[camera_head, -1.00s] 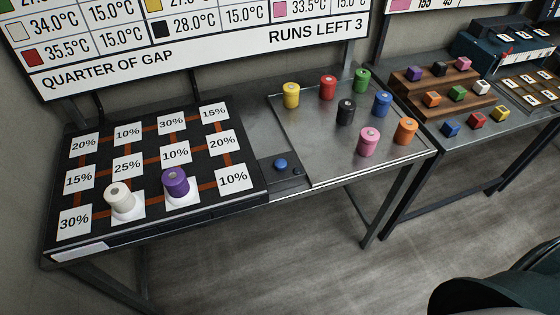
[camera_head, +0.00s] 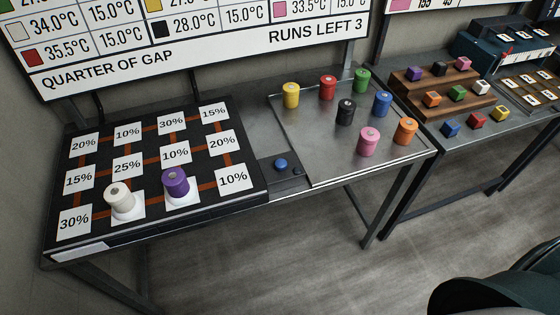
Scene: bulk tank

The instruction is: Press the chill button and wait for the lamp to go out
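The chill button is a blue round button (camera_head: 280,164) on the grey strip of the table, between the black percentage board and the metal tray. A small dark round spot (camera_head: 297,171) sits just right of it; it looks unlit and may be the lamp. A white canister (camera_head: 119,197) and a purple canister (camera_head: 175,182) stand upright on the front row of the black board (camera_head: 150,146). Neither of my grippers is in view.
A metal tray (camera_head: 310,150) holds several coloured canisters, such as a yellow one (camera_head: 291,95) and a pink one (camera_head: 368,142). A sign (camera_head: 190,50) reads "QUARTER OF GAP" and "RUNS LEFT 3". Another table with coloured cubes stands at right. Floor (camera_head: 300,260) in front is clear.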

